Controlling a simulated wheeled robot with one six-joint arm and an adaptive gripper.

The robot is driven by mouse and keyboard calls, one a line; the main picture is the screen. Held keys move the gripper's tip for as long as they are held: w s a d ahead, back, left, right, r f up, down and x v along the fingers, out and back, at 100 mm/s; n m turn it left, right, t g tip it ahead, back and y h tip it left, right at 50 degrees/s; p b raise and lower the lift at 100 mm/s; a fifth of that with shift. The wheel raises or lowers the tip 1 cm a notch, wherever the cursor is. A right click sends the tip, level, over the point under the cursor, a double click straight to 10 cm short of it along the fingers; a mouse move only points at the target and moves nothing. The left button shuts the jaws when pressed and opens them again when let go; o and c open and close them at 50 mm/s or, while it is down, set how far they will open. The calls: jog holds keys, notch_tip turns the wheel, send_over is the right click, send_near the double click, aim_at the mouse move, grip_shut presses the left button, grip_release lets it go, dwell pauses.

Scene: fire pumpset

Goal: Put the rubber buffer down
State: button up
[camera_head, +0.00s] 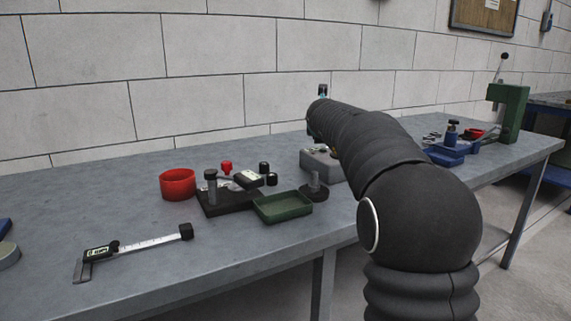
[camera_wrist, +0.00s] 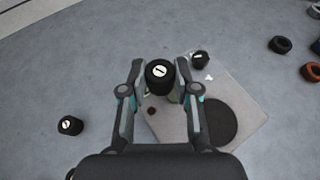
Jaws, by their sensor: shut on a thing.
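The rubber buffer (camera_wrist: 158,72), a short black cylinder with a small white mark on its top, is between the two fingertips in the wrist view. My gripper (camera_wrist: 160,90) is shut on it, one finger on each side. Below and to the right in that view lies a light grey block (camera_wrist: 238,92) with a dark round area on it. The buffer overlaps the block's left part in the picture; I cannot tell how high above it the buffer is. In the head view my arm hides the buffer and most of my gripper.
Several rings (camera_wrist: 281,44) lie at far right. In the head view, a red bowl (camera_head: 178,184), green tray (camera_head: 283,207) and caliper (camera_head: 140,247) lie on the grey bench (camera_head: 235,265).

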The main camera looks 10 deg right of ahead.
jog(key=b, duration=0.4)
send_over(287, 172)
jog(key=f, duration=0.6)
jog(key=shift+w, duration=0.2)
jog(key=shift+f+b, duration=0.95)
jog(key=shift+f, duration=0.9)
jog(key=shift+f, duration=0.1)
jog(key=o, duration=1)
jog(key=shift+s+r, duration=0.15)
jog(key=shift+r, duration=0.05)
jog(key=v, duration=1.1)
jog(key=shift+s+a, duration=0.15)
jog(key=shift+s, duration=0.2)
